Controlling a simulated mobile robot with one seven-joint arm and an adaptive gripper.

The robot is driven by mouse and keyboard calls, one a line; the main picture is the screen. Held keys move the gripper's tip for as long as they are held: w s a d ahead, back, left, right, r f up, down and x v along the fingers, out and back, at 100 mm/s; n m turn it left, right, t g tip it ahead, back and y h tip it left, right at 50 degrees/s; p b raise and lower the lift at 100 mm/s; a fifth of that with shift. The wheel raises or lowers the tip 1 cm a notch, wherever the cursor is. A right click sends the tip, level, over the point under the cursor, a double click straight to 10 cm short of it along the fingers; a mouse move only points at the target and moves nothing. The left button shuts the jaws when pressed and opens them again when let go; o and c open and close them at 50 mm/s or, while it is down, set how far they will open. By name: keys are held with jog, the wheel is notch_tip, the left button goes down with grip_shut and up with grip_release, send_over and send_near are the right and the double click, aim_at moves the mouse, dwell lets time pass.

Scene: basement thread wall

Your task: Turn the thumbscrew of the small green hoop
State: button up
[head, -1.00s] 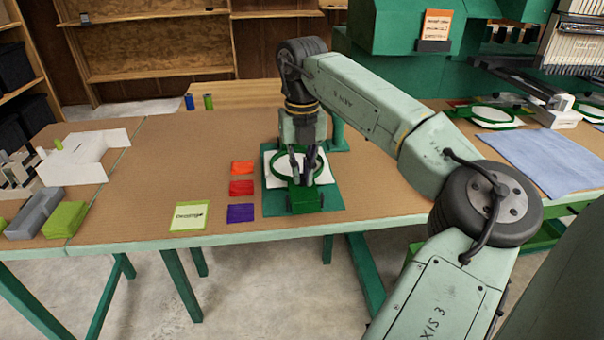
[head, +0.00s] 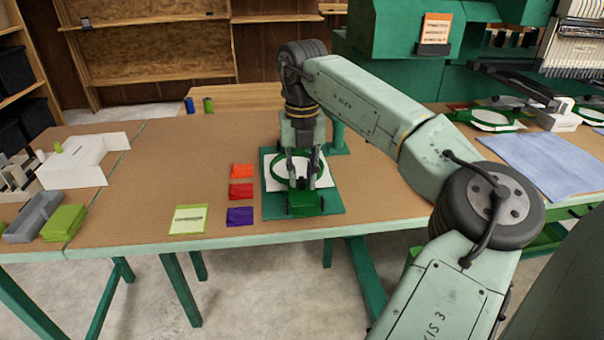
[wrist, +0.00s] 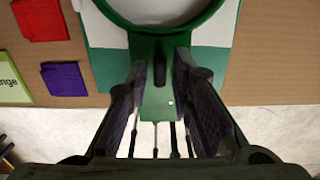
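The small green hoop (head: 275,172) holds white cloth and lies on a dark green board (head: 272,210) on the table. It also shows at the top of the wrist view (wrist: 215,18). A green block (head: 305,204) sits at its front side. In the wrist view a small dark piece, which looks like the thumbscrew (wrist: 160,73), stands at the hoop's near edge. My gripper (wrist: 161,72) is open, with one finger on each side of this piece. A gap shows on both sides, so the fingers seem not to touch it. In the head view my gripper (head: 303,165) hides part of the hoop.
Orange, red and purple patches (head: 240,216) and a green-edged card (head: 189,219) lie left of the board. A grey tray (head: 34,217) and green cloth stack (head: 64,221) are far left. A blue cloth (head: 540,162) and other hoops (head: 494,118) lie right.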

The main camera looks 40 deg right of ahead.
aim_at(302, 179)
jog(key=shift+o, duration=0.6)
notch_tip(302, 179, up, 8)
jog(key=shift+f, duration=0.25)
